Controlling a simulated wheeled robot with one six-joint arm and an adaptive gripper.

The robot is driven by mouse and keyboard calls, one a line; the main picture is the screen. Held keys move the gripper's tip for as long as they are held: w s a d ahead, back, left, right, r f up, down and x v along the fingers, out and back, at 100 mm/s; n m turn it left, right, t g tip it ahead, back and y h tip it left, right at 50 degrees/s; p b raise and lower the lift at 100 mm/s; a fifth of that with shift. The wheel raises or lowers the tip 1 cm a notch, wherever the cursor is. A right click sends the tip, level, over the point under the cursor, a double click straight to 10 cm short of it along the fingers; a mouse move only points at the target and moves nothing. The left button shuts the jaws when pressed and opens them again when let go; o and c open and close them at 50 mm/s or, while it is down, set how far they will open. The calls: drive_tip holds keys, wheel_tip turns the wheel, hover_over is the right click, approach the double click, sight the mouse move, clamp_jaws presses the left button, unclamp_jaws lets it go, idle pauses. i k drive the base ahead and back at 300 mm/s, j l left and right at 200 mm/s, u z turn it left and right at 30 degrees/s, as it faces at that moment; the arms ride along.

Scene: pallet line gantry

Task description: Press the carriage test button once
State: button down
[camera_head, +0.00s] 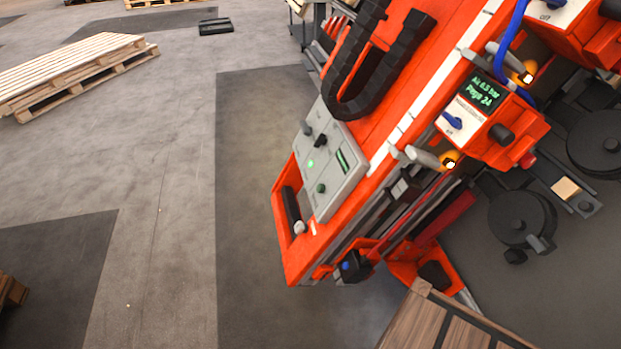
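A grey control panel (347,185) is set on the orange carriage (300,255), right of the picture's middle. It carries a lit green lamp or button (310,163), a dark green round button (321,188), a black knob (320,141) and a small green display (343,160). No readable label shows which of these is the carriage test button. Lower down, a black block (358,268) has a small blue round part on its face. My gripper is not in view, and nothing covers the panel.
A black cable chain (378,88) rises above the panel. An orange unit with a display (484,94) and a blue switch (453,121) stands right. A wooden pallet (75,65) lies left, and a wooden surface (415,325) at bottom.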

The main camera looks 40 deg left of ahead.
sight(321, 188)
drive_tip(key=u, duration=1.5)
